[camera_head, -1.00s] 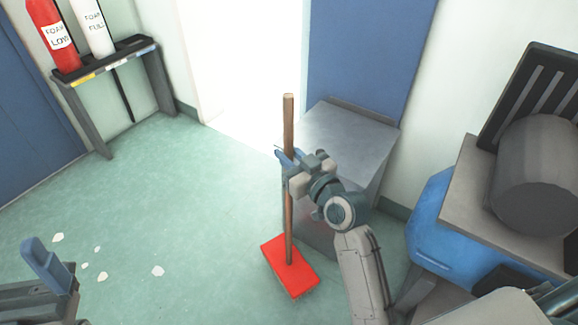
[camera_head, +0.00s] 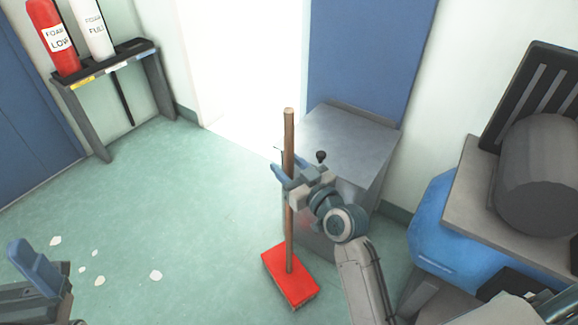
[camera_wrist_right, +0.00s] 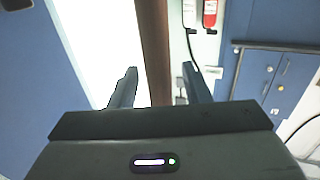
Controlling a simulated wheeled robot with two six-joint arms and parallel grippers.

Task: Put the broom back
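The broom has a long brown wooden handle (camera_head: 289,190) and a red head (camera_head: 290,276). It stands upright, head down, in front of the grey metal cabinet; I cannot tell if the head touches the floor. My right gripper (camera_head: 283,178) is at the upper half of the handle, its blue fingers spread. In the right wrist view the handle (camera_wrist_right: 154,45) passes between the two separated fingers (camera_wrist_right: 160,88), with gaps on both sides. My left gripper (camera_head: 38,270) is at the lower left, far from the broom, partly cut off; one blue finger shows clearly.
The grey metal cabinet (camera_head: 345,140) stands right behind the broom. White scraps (camera_head: 98,281) lie on the green floor (camera_head: 190,215), which is otherwise open to the left. A rack (camera_head: 105,65) with extinguishers is at upper left. A blue bin (camera_head: 440,230) and bench (camera_head: 480,190) are at right.

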